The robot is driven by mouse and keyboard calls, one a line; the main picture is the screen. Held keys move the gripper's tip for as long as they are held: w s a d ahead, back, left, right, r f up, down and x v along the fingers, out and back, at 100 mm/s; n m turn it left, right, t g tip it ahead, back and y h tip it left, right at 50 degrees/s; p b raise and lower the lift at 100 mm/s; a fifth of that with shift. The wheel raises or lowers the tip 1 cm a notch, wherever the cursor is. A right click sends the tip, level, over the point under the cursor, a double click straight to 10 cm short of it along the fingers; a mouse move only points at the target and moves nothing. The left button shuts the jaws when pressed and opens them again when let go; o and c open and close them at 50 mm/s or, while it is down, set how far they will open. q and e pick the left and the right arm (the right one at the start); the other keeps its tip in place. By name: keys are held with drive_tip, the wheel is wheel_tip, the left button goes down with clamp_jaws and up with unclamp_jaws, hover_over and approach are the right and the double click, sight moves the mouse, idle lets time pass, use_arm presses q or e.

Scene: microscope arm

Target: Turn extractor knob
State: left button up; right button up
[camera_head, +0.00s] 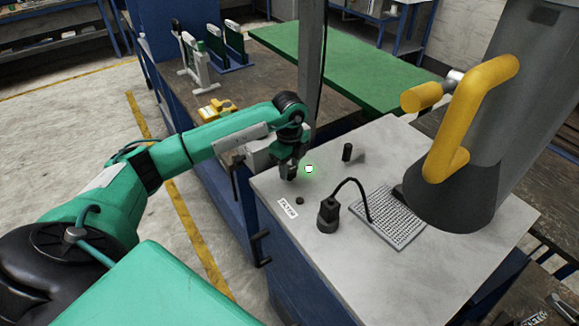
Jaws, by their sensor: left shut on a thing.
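My left gripper (290,172) points down at the rear left of the pale bench top (420,270). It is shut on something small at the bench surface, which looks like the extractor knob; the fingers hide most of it. A small white dot with a green ring (309,169) shows just right of the fingers. A small dark round piece (300,201) sits on the bench top in front of the gripper, beside a white printed label (287,208). My right gripper is not in view.
A black gooseneck device (328,215) stands near the bench's left edge, beside a perforated grille (390,217). A short black post (347,151) stands behind. The front bench top is clear.

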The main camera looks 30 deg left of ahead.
sight(289, 169)
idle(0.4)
use_arm(q)
drive_tip(key=o, duration=1)
wheel_tip(289, 169, up, 14)
drive_tip(key=b, duration=0.3)
drive_tip(key=shift+f, duration=0.15)
